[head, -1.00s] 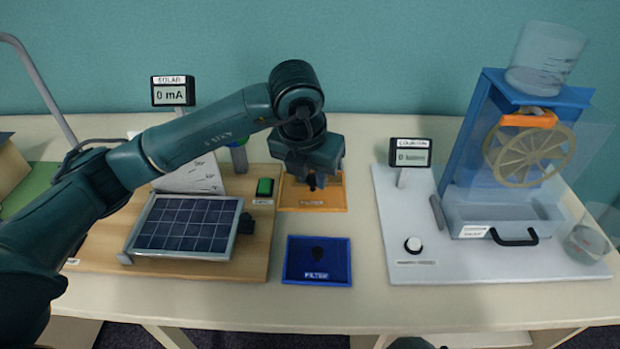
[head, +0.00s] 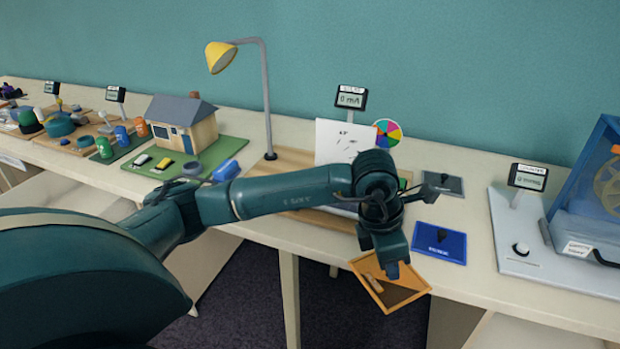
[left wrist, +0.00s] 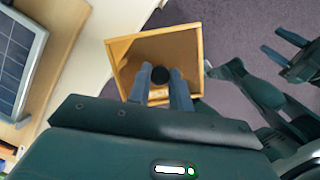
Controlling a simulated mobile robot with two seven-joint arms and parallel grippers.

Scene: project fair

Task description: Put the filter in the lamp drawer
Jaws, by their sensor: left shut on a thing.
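My left gripper (head: 393,268) is shut on the black knob of the orange-framed filter (head: 413,294). The filter hangs tilted beyond the front edge of the table. In the left wrist view its square frame (left wrist: 118,47) surrounds the black knob (left wrist: 160,75) between my left fingers. My right gripper (left wrist: 284,46) shows at the right of that view, its two fingers apart and empty. A yellow desk lamp (head: 222,56) stands on the wooden board. I cannot make out a lamp drawer for certain.
A blue filter (head: 455,247) and a grey one (head: 450,187) lie on the table. A model house (head: 182,125) stands left of the lamp, and the water-wheel stand (head: 515,262) is at the right. Dark carpet lies below the table edge.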

